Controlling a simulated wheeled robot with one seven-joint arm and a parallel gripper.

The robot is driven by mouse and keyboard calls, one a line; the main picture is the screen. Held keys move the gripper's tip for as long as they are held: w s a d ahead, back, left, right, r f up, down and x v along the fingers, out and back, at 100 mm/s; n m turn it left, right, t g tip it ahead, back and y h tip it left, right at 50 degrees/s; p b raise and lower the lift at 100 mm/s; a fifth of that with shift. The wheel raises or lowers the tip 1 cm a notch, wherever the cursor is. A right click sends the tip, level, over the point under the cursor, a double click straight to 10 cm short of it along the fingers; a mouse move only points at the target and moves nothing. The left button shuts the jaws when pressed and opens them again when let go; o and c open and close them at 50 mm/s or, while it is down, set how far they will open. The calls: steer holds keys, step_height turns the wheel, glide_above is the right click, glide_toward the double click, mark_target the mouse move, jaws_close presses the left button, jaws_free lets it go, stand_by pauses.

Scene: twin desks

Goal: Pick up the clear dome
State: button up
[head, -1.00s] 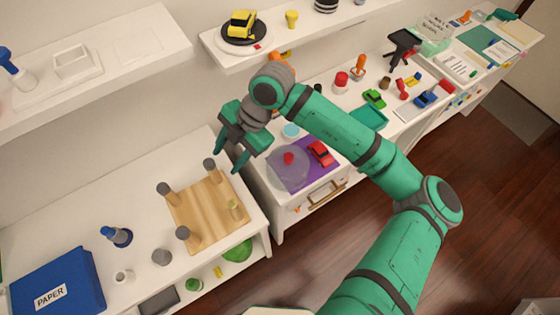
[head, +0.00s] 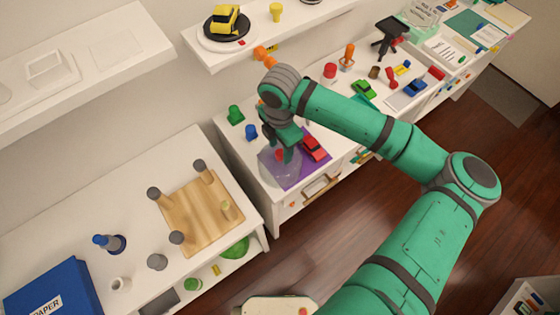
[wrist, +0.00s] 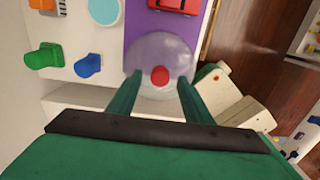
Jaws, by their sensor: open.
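The clear dome (head: 270,169) is see-through with a red knob (wrist: 160,76) on top. It sits on the purple mat (head: 311,171) at the near left part of the right desk. In the wrist view the dome (wrist: 158,52) lies just ahead of my fingers, with its knob between the two fingertips. My gripper (head: 283,150) is open and points down above the dome. In the head view the fingers overlap the dome's knob, so I cannot tell whether they touch it.
A green piece (head: 235,115) and a blue piece (head: 251,132) stand to the left. A wooden board (head: 203,212) with grey posts lies on the left desk. A shelf (head: 262,40) hangs behind.

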steer(key=shift+f, duration=1.05)
jaws_close()
steer(key=shift+r, duration=0.8)
steer(key=s+d+r, duration=0.3)
steer(key=s+r, duration=0.8)
steer(key=s, duration=0.2)
steer(key=shift+s+d+r, duration=0.25)
steer(key=shift+s, duration=0.05)
steer(key=shift+w, duration=0.1)
